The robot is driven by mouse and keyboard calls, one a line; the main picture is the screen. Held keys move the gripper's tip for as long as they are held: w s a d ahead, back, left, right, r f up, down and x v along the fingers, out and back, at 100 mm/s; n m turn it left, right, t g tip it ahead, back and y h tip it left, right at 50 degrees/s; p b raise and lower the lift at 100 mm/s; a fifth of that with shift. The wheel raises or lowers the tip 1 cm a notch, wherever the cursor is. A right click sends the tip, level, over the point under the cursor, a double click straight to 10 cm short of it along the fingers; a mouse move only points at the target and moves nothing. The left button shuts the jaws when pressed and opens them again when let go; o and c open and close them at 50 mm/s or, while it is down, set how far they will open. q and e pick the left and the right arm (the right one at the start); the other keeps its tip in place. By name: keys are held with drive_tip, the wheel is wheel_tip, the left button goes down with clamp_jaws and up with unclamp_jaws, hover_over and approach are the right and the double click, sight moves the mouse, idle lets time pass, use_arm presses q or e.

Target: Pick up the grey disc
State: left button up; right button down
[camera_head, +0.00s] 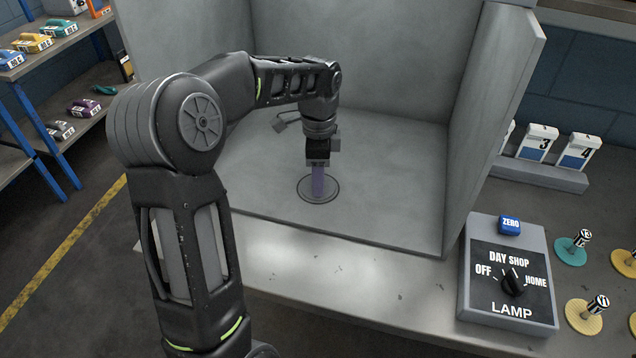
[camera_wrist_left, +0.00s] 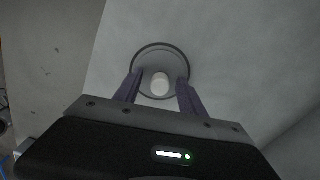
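The grey disc (camera_head: 306,191) lies on the floor of the grey booth, and it blends with that floor inside a dark ring. In the left wrist view the disc (camera_wrist_left: 160,60) carries a white-topped post (camera_wrist_left: 160,84) at its middle. My left gripper (camera_head: 318,196) points straight down over the disc. In the left wrist view its two purple fingers (camera_wrist_left: 160,88) stand apart on either side of the post, with a gap on each side. In the head view the fingers hide the post. My right gripper is not in view.
Booth walls (camera_head: 495,120) stand behind and on both sides. A lamp control box (camera_head: 508,275) sits at the front right. A shelf with coloured items (camera_head: 60,80) stands at the left.

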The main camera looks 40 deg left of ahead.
use_arm(q)
clamp_jaws()
idle(0.3)
idle(0.3)
wheel_tip(320, 180, up, 10)
idle(0.5)
idle(0.5)
